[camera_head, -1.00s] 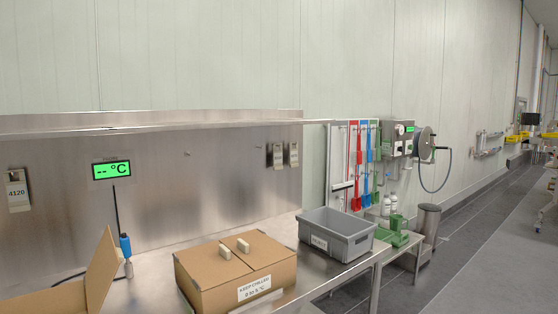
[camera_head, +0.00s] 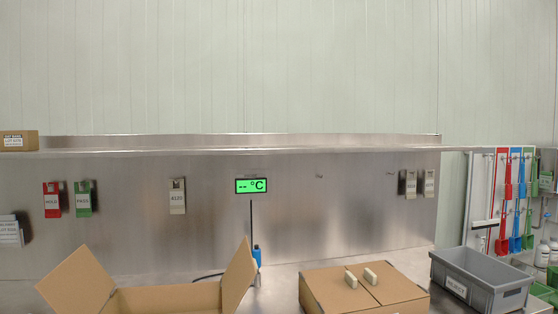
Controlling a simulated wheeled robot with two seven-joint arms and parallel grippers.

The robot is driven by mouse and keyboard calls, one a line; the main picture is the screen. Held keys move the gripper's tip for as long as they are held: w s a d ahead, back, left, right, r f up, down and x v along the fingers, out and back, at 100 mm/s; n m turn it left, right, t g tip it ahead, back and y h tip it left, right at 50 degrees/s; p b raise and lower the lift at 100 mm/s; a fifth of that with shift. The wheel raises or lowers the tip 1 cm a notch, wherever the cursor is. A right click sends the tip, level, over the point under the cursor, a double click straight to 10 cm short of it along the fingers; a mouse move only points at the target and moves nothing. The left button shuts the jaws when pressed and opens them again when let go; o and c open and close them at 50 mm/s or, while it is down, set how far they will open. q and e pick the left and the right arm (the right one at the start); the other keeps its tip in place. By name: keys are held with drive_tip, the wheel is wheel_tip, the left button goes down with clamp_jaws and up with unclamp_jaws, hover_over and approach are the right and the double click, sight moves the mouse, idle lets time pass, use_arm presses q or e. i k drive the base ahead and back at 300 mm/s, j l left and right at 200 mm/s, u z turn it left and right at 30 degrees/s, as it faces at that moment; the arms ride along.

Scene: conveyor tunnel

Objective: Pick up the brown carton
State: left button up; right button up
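A small brown carton (camera_head: 18,140) with a white label sits on the upper shelf at the far left. Neither of my grippers is in view.
A grey bin (camera_head: 481,281) labelled REJECT stands right of the closed carton. A green temperature display (camera_head: 251,186) with a probe and cable is behind. The steel shelf (camera_head: 240,149) runs above the bench. Red and green tags (camera_head: 52,200) hang on the back panel.

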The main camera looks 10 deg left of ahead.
sight(20, 141)
drive_tip(key=u, duration=1.85)
